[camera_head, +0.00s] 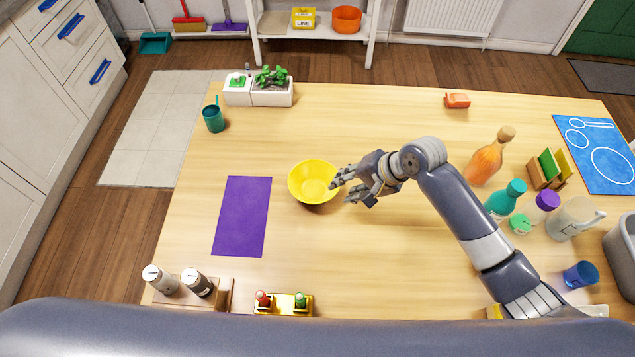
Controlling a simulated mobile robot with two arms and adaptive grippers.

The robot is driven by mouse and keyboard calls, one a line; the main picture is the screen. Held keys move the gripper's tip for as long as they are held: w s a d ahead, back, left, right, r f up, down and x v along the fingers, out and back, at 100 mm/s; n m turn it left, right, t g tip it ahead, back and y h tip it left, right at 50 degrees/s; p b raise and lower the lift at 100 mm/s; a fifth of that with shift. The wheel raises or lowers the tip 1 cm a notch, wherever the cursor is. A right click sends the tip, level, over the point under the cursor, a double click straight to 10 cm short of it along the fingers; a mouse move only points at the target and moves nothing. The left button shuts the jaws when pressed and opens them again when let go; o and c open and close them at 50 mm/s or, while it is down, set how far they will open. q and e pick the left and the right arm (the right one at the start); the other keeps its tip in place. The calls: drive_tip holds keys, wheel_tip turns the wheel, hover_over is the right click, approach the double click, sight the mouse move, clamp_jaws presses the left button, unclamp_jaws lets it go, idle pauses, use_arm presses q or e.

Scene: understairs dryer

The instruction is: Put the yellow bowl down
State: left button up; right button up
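The yellow bowl (313,184) is upright at the middle of the wooden table (390,270), right of the purple mat (242,215). It looks empty and appears to rest on the tabletop. My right gripper (343,192) is at the bowl's right side, with a gap between its fingers. One fingertip overlaps the bowl's right rim in the picture; I cannot tell whether it touches. The other finger is just outside the bowl. My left gripper is not in view.
A planter (272,95) and teal cup (213,118) stand at the back left. An orange bottle (484,162) and several other bottles stand right of my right arm. Shakers (160,279) and a yellow tray (283,307) are at the front. The table behind the bowl is clear.

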sight(337, 191)
drive_tip(key=shift+x, duration=0.75)
drive_tip(key=shift+w+d+f, duration=0.1)
drive_tip(key=shift+w+f, duration=0.15)
drive_tip(key=x, duration=0.4)
drive_tip(key=shift+w+d+p, duration=0.2)
drive_tip(key=shift+d+p, duration=0.05)
drive_tip(key=shift+p, duration=0.15)
drive_tip(key=shift+a+f, duration=0.1)
drive_tip(key=shift+f, duration=0.2)
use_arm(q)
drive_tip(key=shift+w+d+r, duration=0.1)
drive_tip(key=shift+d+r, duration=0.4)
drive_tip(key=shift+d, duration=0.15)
use_arm(e)
drive_tip(key=shift+f, duration=0.1)
clamp_jaws()
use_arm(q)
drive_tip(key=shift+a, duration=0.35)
use_arm(e)
drive_tip(key=shift+w, duration=0.1)
